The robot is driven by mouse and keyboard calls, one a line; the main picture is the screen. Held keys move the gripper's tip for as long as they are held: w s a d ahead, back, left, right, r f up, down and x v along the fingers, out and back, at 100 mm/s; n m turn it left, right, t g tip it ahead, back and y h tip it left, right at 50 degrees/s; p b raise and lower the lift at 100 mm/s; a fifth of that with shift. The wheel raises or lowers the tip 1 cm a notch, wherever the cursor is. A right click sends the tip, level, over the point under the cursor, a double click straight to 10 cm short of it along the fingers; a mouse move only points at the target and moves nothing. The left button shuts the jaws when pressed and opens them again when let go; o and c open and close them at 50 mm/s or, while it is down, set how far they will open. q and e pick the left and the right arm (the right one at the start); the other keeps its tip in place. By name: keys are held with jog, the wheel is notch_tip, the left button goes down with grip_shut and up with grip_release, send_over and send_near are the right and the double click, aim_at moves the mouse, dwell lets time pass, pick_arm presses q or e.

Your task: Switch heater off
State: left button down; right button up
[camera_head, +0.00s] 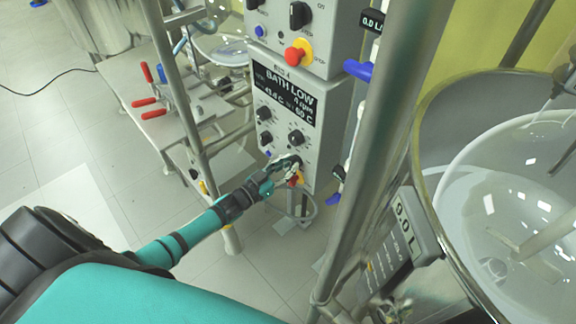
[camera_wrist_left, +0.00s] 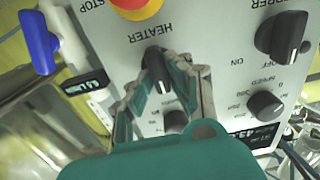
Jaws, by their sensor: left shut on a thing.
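The grey control box (camera_head: 262,88) carries a display reading BATH LOW, several black knobs and a red-and-yellow stop button (camera_head: 297,179) near its lower edge. My left gripper (camera_head: 284,166) reaches the lower front of this box and hides part of it. In the left wrist view the panel appears upside down. The black heater knob (camera_wrist_left: 157,68), next to the HEATER label, sits between the fingertips of my left gripper (camera_wrist_left: 166,70), which is shut on it. The fingers cover part of the knob, so its setting is hard to read. My right gripper is out of view.
In the left wrist view the stirrer knob (camera_wrist_left: 283,36) and a smaller speed knob (camera_wrist_left: 265,104) are beside the heater knob, and the stop button (camera_wrist_left: 137,8) is close by. A metal post (camera_head: 375,150) and a glass vessel (camera_head: 510,180) stand to the right.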

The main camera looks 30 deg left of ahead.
pick_arm(q)
jog(key=c, duration=1.3)
grip_release()
jog(key=shift+o, duration=0.2)
jog(key=v, duration=1.2)
